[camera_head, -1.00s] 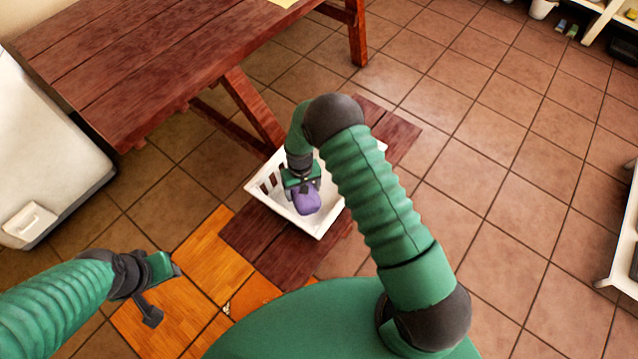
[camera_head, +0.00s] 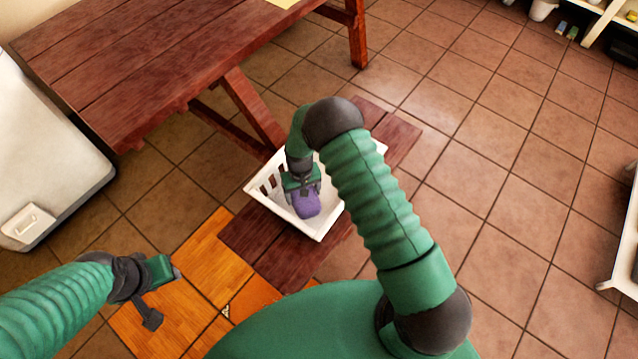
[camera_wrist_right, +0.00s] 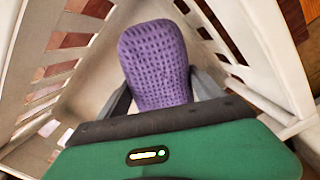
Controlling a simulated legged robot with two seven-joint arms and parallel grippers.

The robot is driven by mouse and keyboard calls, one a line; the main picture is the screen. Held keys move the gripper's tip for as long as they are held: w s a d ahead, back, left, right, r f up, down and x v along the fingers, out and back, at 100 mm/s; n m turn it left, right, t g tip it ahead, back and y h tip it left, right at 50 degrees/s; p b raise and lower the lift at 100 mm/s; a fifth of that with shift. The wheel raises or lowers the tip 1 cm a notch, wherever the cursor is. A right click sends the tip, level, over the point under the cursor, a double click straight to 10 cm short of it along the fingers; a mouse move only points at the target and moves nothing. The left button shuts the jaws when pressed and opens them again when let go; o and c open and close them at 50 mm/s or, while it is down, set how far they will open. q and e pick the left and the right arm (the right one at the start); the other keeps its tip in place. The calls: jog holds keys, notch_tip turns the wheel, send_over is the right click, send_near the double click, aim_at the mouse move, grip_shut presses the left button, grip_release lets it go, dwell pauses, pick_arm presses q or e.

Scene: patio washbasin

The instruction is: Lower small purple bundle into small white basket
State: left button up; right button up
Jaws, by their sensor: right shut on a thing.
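The small white basket (camera_head: 318,229) stands on dark red wooden boards on the floor, in the middle of the head view. Its slatted walls (camera_wrist_right: 230,28) fill both sides of the right wrist view. My right gripper (camera_head: 303,190) reaches down inside the basket and is shut on the small purple bundle (camera_head: 307,204). The bundle, textured like knit cloth, shows between the fingers in the right wrist view (camera_wrist_right: 155,60). I cannot tell whether it touches the basket floor. My left gripper (camera_head: 164,294) is empty at the lower left, its two fingers spread apart.
A dark red wooden table (camera_head: 150,70) stands at the upper left, its slanted leg close behind the basket. A white cabinet (camera_head: 45,150) stands at the far left.

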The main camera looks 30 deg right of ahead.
jog(key=shift+f+b, duration=1.65)
jog(key=shift+f, duration=0.6)
dwell(0.8)
jog(key=o, duration=1.6)
jog(key=shift+c, duration=0.2)
notch_tip(320, 180, up, 16)
jog(key=p, duration=0.4)
jog(key=s+r+n+t, duration=0.1)
jog(key=s+r+t, duration=0.2)
jog(key=s+r, duration=1.25)
jog(key=w+p+v, duration=0.1)
jog(key=p+v, duration=1)
jog(key=p, duration=0.1)
jog(key=shift+d+r+p, duration=0.15)
jog(key=shift+r+p, duration=0.25)
jog(key=shift+r, duration=0.2)
